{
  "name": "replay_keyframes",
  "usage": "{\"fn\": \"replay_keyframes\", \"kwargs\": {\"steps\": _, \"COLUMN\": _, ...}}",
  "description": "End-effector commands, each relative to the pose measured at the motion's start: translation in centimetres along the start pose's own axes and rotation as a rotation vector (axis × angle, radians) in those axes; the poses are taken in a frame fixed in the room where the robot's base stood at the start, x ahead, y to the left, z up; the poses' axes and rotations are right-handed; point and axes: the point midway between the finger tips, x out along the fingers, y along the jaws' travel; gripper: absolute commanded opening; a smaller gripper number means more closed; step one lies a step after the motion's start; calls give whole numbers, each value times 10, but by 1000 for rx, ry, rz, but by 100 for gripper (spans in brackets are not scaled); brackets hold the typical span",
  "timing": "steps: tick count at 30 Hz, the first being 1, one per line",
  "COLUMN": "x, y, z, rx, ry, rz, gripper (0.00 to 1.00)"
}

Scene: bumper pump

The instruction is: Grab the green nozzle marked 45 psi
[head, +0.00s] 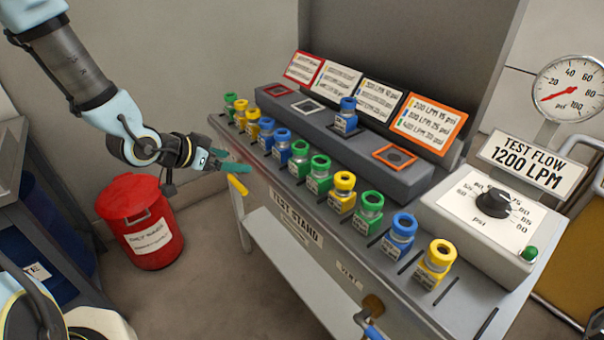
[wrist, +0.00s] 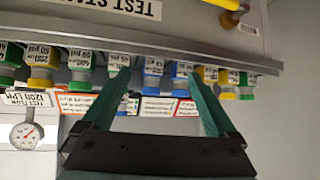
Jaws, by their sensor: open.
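Several green nozzles stand in a mixed row on the test stand. Two adjacent ones are mid-row in the head view, the left green nozzle (head: 300,157) and the right green nozzle (head: 318,172). Another green nozzle (head: 370,211) is nearer, and one green nozzle (head: 230,101) is at the far end. Their labels are too small to read in the head view. In the upside-down wrist view, a green nozzle (wrist: 80,62) stands left of my fingers. My gripper (head: 240,167) is open and empty, apart from the row; it also shows in the wrist view (wrist: 158,80), spanning blue nozzles.
The test stand's front edge (head: 290,190) lies beside my gripper, with a yellow handle (head: 238,186) below. Blue nozzles (head: 282,142) and yellow nozzles (head: 343,192) stand close among the green ones. Behind is a raised block (head: 330,130) with sign cards. A red bin (head: 145,220) is on the floor.

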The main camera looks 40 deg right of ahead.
Motion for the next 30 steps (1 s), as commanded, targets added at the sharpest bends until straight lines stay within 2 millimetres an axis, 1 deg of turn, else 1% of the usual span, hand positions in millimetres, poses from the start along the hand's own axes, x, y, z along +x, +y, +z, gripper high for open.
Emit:
{"fn": "replay_keyframes", "kwargs": {"steps": 1, "x": 20, "y": 21, "z": -3, "rx": 27, "ry": 70, "rz": 63, "gripper": 92}}
{"fn": "replay_keyframes", "kwargs": {"steps": 3, "x": 33, "y": 44, "z": -16, "rx": 58, "ry": 160, "rz": 129, "gripper": 92}}
{"fn": "replay_keyframes", "kwargs": {"steps": 6, "x": 41, "y": 66, "z": -29, "rx": 79, "ry": 241, "rz": 187, "gripper": 92}}
{"fn": "replay_keyframes", "kwargs": {"steps": 7, "x": 43, "y": 69, "z": -32, "rx": 82, "ry": 257, "rz": 197, "gripper": 92}}
{"fn": "replay_keyframes", "kwargs": {"steps": 11, "x": 58, "y": 78, "z": -41, "rx": 89, "ry": 281, "rz": 214, "gripper": 92}}
{"fn": "replay_keyframes", "kwargs": {"steps": 13, "x": 68, "y": 81, "z": -44, "rx": 88, "ry": 280, "rz": 213, "gripper": 92}}
{"fn": "replay_keyframes", "kwargs": {"steps": 18, "x": 89, "y": 84, "z": -49, "rx": 88, "ry": 279, "rz": 209, "gripper": 92}}
{"fn": "replay_keyframes", "kwargs": {"steps": 25, "x": 104, "y": 85, "z": -52, "rx": 86, "ry": 277, "rz": 209, "gripper": 92}}
{"fn": "replay_keyframes", "kwargs": {"steps": 30, "x": 126, "y": 86, "z": -56, "rx": 86, "ry": 276, "rz": 209, "gripper": 92}}
